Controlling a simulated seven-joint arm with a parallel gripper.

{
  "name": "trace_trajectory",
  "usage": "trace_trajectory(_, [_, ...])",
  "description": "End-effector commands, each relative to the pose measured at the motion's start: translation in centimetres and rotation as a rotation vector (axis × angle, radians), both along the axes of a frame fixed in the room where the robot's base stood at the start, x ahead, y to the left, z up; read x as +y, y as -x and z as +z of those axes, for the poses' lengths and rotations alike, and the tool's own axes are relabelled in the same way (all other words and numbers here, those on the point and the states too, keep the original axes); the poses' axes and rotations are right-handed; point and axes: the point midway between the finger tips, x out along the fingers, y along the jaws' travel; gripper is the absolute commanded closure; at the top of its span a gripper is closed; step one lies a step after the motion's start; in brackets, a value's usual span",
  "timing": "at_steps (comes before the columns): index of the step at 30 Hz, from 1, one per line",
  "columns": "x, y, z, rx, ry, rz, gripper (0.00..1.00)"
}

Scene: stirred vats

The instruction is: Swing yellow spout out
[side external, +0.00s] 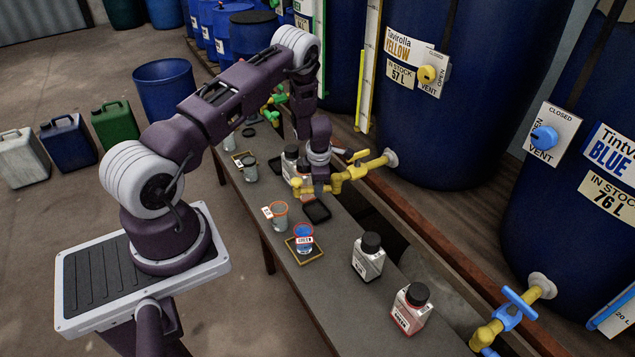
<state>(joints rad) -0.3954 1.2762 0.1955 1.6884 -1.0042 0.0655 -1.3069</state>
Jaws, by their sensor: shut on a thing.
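The yellow spout (301,187) is on the end of the yellow pipe (370,166) from the yellow vat (426,110). It reaches left over the bench, and its tip bends down. A yellow tap handle (357,155) sits on top of the pipe. My gripper (321,187) points down from above and is shut on the spout between the tap and the tip. The fingers are small here and partly merge with the spout.
A clear cup with an orange rim (280,217) and a cup of blue liquid (303,236) stand on the bench (335,285) in front. White bottles (368,258) (410,310) stand to the right. The blue vat's tap (515,303) is at far right.

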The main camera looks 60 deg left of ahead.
Motion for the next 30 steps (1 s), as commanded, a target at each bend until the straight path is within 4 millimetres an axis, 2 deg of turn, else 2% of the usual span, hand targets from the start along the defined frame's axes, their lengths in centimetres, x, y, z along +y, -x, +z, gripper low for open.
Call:
trace_trajectory(15, [-2.0,0.1,0.1,-0.003,-0.001,0.335,1.00])
trace_trajectory(30, [-2.4,0.1,0.0,-0.003,0.002,0.414,1.00])
